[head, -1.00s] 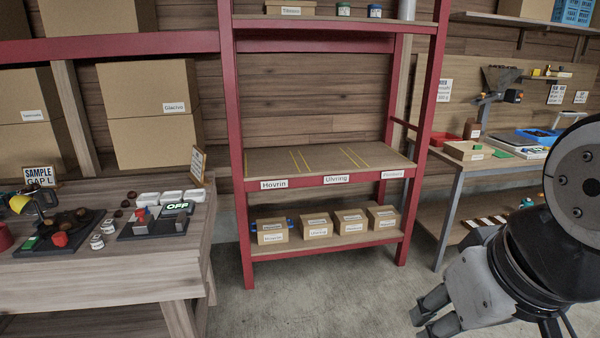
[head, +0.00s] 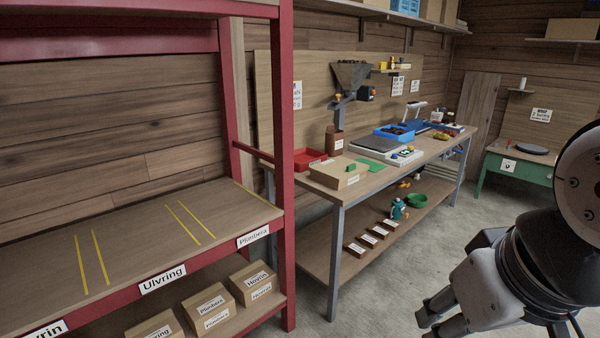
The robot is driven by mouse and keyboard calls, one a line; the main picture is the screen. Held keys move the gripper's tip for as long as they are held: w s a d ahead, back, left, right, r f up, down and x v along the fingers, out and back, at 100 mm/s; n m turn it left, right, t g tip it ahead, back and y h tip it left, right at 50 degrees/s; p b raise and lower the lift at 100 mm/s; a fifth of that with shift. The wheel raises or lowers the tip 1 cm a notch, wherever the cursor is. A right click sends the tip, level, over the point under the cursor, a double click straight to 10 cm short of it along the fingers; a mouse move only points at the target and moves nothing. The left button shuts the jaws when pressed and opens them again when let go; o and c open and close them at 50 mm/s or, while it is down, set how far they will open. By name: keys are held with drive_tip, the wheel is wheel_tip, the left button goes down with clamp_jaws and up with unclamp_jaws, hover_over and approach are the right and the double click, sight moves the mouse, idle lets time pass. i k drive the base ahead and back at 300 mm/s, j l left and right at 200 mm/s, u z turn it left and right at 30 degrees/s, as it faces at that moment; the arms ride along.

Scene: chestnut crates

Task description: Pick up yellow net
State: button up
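I cannot clearly make out a yellow net. A small heap with yellow and red colouring (head: 442,136) lies toward the far end of the wooden workbench, too small to identify. My gripper (head: 428,318) is at the lower right of the head view, in front of the bench and well apart from it. Its two fingers are apart with nothing visible between them.
The workbench (head: 337,190) carries a red tray (head: 308,160), a cardboard box (head: 338,175) and a blue crate (head: 393,134). A red-framed shelf (head: 288,200) stands at left. A green table (head: 522,170) is at far right. Concrete floor (head: 385,290) is open before the bench.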

sight(441, 136)
drive_tip(key=i+l+z, duration=0.25)
drive_tip(key=i+z, duration=0.75)
drive_tip(key=i, duration=0.25)
drive_tip(key=i+j+z, duration=0.3)
drive_tip(key=i+z, duration=0.2)
drive_tip(key=i+u, duration=0.15)
drive_tip(key=i, duration=0.45)
drive_tip(key=i+l+u, duration=0.2)
drive_tip(key=i, duration=0.35)
drive_tip(key=i+l+u, duration=0.15)
drive_tip(key=i, duration=0.45)
drive_tip(key=i+u, duration=0.3)
drive_tip(key=i, duration=0.25)
